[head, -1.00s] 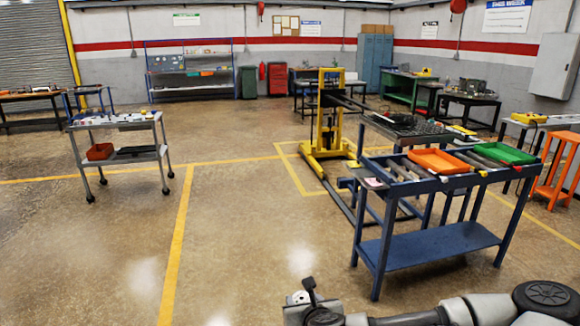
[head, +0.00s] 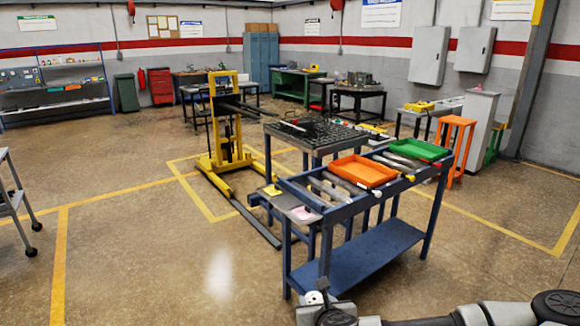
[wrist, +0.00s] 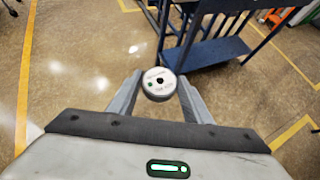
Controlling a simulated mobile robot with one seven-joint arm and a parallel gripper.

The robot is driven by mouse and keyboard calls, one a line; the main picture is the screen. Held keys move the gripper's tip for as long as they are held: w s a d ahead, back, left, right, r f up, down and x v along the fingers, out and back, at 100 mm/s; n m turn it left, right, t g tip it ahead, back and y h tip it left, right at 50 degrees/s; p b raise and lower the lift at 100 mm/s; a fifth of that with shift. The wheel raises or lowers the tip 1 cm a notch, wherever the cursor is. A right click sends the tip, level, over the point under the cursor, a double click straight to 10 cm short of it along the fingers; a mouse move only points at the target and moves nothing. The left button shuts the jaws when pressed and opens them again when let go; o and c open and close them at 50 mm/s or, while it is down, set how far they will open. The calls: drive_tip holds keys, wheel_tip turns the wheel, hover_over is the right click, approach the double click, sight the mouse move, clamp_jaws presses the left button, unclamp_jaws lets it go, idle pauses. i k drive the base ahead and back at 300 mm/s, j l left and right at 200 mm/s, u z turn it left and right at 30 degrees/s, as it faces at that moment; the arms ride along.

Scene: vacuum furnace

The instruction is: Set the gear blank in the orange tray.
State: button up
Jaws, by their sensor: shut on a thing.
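The orange tray (head: 362,172) sits on top of the blue cart (head: 365,258), beyond and above my gripper. It looks empty.
A green tray (head: 420,150) sits right of the orange one on the cart. Metal bars and a pink item (head: 304,213) lie left of it. A yellow lifter (head: 226,130) stands behind. Open floor lies to the left. An orange stool (head: 456,150) stands at right.

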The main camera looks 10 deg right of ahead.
sight(362, 171)
drive_tip(key=i+l+z, duration=0.1)
drive_tip(key=i+z, duration=0.35)
drive_tip(key=i+j+z, duration=0.1)
drive_tip(key=i+z, duration=0.4)
drive_tip(key=i+l+u, duration=0.2)
drive_tip(key=i, duration=0.35)
drive_tip(key=i+l+u, duration=0.25)
drive_tip(key=i+l, duration=0.15)
drive_tip(key=i, duration=0.15)
drive_tip(key=i+l+u, duration=0.45)
drive_tip(key=l, duration=0.3)
drive_tip(key=i+l+u, duration=0.25)
drive_tip(key=l, duration=0.15)
